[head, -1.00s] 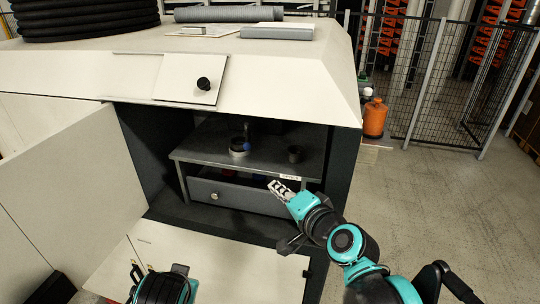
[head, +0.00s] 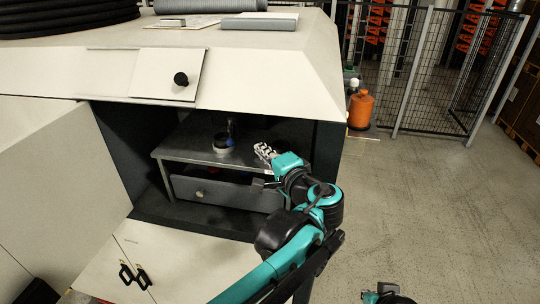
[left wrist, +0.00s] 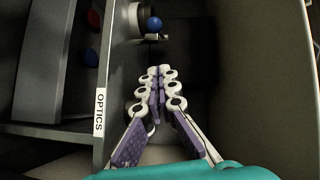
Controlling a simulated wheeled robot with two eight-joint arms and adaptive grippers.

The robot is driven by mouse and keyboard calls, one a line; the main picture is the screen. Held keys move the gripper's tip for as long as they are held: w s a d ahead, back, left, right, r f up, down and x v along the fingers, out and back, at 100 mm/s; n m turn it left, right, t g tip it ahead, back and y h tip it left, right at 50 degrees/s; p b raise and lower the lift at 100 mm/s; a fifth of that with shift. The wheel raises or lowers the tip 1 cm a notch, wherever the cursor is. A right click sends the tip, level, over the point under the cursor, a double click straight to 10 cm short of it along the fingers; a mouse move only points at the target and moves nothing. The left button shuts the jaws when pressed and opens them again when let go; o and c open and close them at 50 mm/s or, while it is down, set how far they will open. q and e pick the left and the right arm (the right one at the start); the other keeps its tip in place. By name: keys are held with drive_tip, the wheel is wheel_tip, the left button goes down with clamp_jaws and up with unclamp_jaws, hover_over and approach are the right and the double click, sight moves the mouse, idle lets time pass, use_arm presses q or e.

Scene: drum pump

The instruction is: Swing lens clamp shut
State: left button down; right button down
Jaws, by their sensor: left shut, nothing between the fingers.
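The lens clamp (head: 222,142) stands on the grey shelf inside the cabinet. It shows as a pale ring with a blue knob, with a dark upright part behind it. In the left wrist view the ring (left wrist: 139,20) and the round blue knob (left wrist: 154,24) lie beyond my fingertips, near the top edge. Whether the clamp is open or shut is unclear. My left gripper (head: 264,151) is shut and empty over the shelf's right part, to the right of the clamp and apart from it. It also shows in the left wrist view (left wrist: 158,70).
The shelf (head: 180,150) has a drawer (head: 235,195) below it, with red and blue things inside. An OPTICS label (left wrist: 99,113) is on the shelf's front edge. The cabinet door (head: 60,190) stands open at left. An orange canister (head: 361,110) stands on the floor behind.

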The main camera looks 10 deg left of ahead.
use_arm(q)
drive_tip(key=x, duration=0.3)
drive_tip(key=shift+w+a, duration=0.25)
drive_tip(key=shift+w, duration=0.05)
drive_tip(key=a, duration=0.1)
drive_tip(key=a+p, duration=0.1)
drive_tip(key=a, duration=0.1)
drive_tip(key=shift+w+a+f, duration=0.25)
drive_tip(key=shift+f, duration=0.1)
drive_tip(key=shift+a, duration=0.3)
drive_tip(key=shift+f, duration=0.1)
drive_tip(key=shift+d, duration=0.1)
drive_tip(key=a, duration=0.1)
drive_tip(key=s+a, duration=0.1)
drive_tip(key=a, duration=0.3)
drive_tip(key=shift+s+a, duration=0.25)
drive_tip(key=shift+s, duration=0.05)
drive_tip(key=shift+d, duration=0.1)
